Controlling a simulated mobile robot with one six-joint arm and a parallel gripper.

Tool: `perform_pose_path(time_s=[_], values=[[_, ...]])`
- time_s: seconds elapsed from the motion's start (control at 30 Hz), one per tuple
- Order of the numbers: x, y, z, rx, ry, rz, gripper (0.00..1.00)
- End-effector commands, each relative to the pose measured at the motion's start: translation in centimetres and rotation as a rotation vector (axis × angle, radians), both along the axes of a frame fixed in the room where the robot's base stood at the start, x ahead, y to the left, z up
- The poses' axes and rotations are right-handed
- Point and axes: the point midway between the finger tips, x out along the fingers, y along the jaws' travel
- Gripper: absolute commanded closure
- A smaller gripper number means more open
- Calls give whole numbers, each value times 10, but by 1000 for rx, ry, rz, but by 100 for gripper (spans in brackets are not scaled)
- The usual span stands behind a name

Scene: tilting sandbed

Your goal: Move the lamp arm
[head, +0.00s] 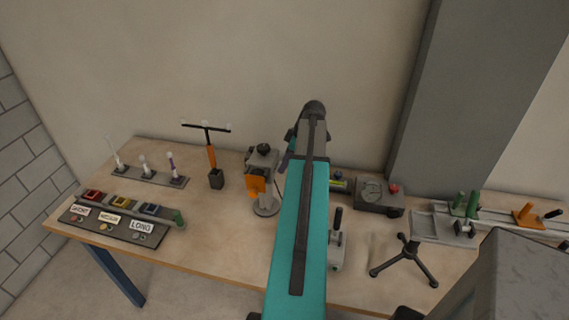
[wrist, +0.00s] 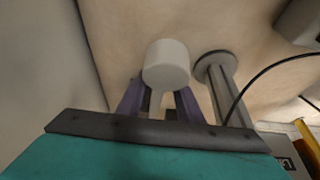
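In the head view, a grey upright device (head: 262,159) with a dark knob on top, an orange block at its front and a round base stands mid-table; I cannot tell whether it is the lamp. My gripper (head: 284,163) is just right of its top, partly hidden by my teal arm. In the wrist view, a pale cylinder (wrist: 166,64) lies at the ends of my purple fingers (wrist: 160,100) and covers their tips. The fingers are apart, with something grey between them. Whether they grip it is unclear. A grey post on a round base (wrist: 216,66) is just right.
A grey box with a dial and red button (head: 380,196) stands right of my arm. A small black tripod (head: 404,262) is at the front right. A stand with an orange handle (head: 212,164) is left. A thin cable curves right in the wrist view.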

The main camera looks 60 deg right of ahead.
Motion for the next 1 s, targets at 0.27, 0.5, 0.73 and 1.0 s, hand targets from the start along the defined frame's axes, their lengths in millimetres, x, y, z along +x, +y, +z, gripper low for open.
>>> perform_pose_path(time_s=[0.27,0.5,0.73,1.0], values=[[4,1,-11,0,0,0,67],[4,1,-12,-1,0,-1,67],[4,1,-12,0,0,-1,99],[3,1,-11,0,1,-2,100]])
